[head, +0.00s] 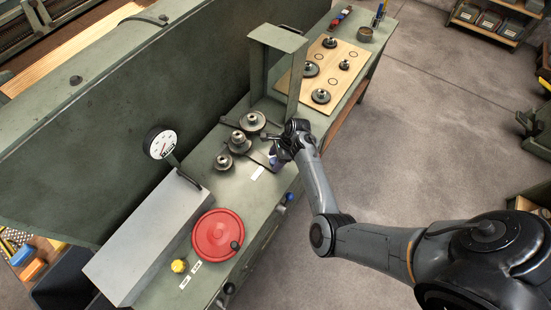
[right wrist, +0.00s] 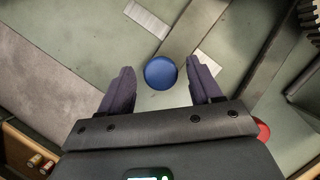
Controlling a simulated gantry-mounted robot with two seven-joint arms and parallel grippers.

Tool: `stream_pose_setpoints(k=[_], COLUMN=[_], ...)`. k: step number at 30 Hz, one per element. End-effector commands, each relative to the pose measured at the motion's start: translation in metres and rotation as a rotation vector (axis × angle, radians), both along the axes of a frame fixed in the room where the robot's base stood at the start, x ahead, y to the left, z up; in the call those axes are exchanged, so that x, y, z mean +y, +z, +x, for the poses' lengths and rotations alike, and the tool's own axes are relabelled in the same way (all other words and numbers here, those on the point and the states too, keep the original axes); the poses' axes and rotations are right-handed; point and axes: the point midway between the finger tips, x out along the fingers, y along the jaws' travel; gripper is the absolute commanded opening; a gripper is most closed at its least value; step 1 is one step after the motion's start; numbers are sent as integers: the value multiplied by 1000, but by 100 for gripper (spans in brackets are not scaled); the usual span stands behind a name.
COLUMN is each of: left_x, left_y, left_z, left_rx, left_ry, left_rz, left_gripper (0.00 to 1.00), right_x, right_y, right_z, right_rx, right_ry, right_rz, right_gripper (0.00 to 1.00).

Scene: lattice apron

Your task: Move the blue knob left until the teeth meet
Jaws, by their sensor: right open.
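The round blue knob (right wrist: 160,72) shows in the right wrist view between and slightly beyond my right fingertips. My right gripper (right wrist: 160,88) is open, one dark purple finger on each side of the knob, and I see no contact. In the head view my right gripper (head: 276,160) is over the green bench beside the gears, and it seems to hide the knob. Metal gears (head: 238,141) stand in a row left of the gripper. Part of a toothed gear (right wrist: 309,18) shows at upper right in the wrist view. Whether teeth meet cannot be told. My left gripper is not in view.
A green frame (head: 277,38) rises behind the gears. A red handwheel (head: 218,234), a yellow knob (head: 179,266) and a dial gauge (head: 161,143) are nearer. A wooden board (head: 333,63) holds several gears at the far end. Open floor lies right of the bench.

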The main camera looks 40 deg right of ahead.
Motion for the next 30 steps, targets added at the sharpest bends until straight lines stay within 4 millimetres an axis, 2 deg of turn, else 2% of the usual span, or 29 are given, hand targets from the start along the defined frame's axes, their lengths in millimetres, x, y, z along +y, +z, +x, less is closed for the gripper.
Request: stream_pose_setpoints(k=[8,18,21,26,30], left_x=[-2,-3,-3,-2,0], left_y=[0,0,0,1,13], left_z=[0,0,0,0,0], left_rx=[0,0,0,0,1], left_ry=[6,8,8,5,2], left_rz=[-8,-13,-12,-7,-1], left_gripper=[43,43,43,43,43], right_x=[0,0,0,1,9], right_y=[0,0,0,0,4], right_z=[0,0,0,0,-2], right_rx=[-1,-1,-1,0,1], right_ry=[0,0,0,0,-1], right_rz=[0,0,0,0,2], right_gripper=[64,12,0,0,0])
